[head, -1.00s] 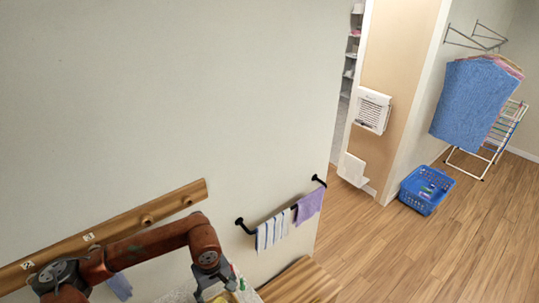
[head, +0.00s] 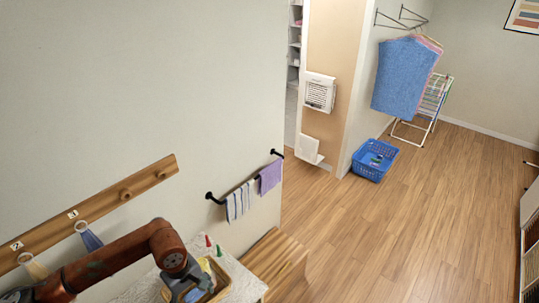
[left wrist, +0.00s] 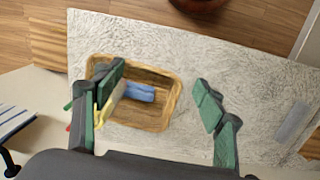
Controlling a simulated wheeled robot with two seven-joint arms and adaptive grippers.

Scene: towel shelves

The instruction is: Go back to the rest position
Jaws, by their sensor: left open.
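My left gripper (head: 190,284) is at the bottom of the head view, at the end of a rust-brown arm from the lower left. In the left wrist view (left wrist: 160,100) its green-padded fingers are spread wide, with nothing held between them. Below them is a shallow wooden tray (left wrist: 150,123) on a pale, rough-textured top (left wrist: 225,60). A blue roll (left wrist: 140,92) lies in the tray; a yellow thing (left wrist: 112,104) there is partly hidden by the left finger. My right gripper is not seen.
A wooden peg rail (head: 100,205) and a black towel bar (head: 213,197) with striped (head: 238,203) and purple (head: 271,177) towels are on the near wall. A blue basket (head: 374,160) stands by a drying rack (head: 423,107). The floor (head: 410,230) at right is clear.

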